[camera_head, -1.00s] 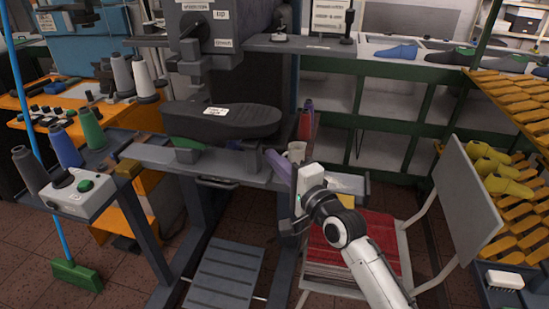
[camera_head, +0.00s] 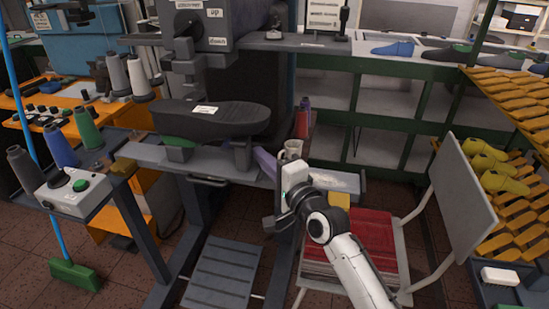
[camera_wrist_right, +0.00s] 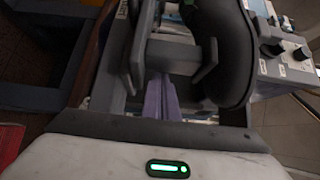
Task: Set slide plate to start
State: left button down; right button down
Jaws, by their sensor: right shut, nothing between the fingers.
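The slide plate appears to be the dark, sole-shaped plate (camera_head: 225,122) with a white label, carried on grey brackets above the grey rail bench. It also shows in the right wrist view (camera_wrist_right: 229,45). My right gripper (camera_head: 258,154) is shut and empty, its purple fingers together. The fingers reach the right bracket (camera_head: 241,155) from the right side. In the wrist view the fingertips (camera_wrist_right: 160,82) end at a grey bracket (camera_wrist_right: 172,52) and seem to touch it. My left gripper is not in view.
A control box with a green button (camera_head: 72,191) stands at the left, with thread cones (camera_head: 85,127) behind it. A cup (camera_head: 292,149) stands close to my right gripper. A chair with a red seat (camera_head: 360,238) stands below my right arm. Shelves stand behind.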

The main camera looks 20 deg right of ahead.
jog(key=shift+s+d, duration=0.15)
jog(key=shift+d, duration=0.05)
jog(key=s+d, duration=0.3)
jog(key=shift+d+f, duration=0.1)
jog(key=shift+d, duration=0.2)
jog(key=v, duration=0.9)
jog(key=s+a+f+n+g+h, duration=0.1)
jog(key=s+f+n+g, duration=0.3)
jog(key=s+f+n, duration=0.4)
jog(key=s+a+f+n+g+h, duration=0.1)
jog(key=s+f+n+g, duration=0.3)
jog(key=s+f, duration=1.2)
notch_tip(320, 180, down, 8)
jog(key=a+n, duration=0.1)
jog(key=n, duration=0.3)
jog(key=shift+s+r+n+g+h, duration=0.2)
jog(key=shift+s+n+g+h, duration=0.1)
jog(key=shift+g+h, duration=0.1)
jog(key=shift+a, duration=0.15)
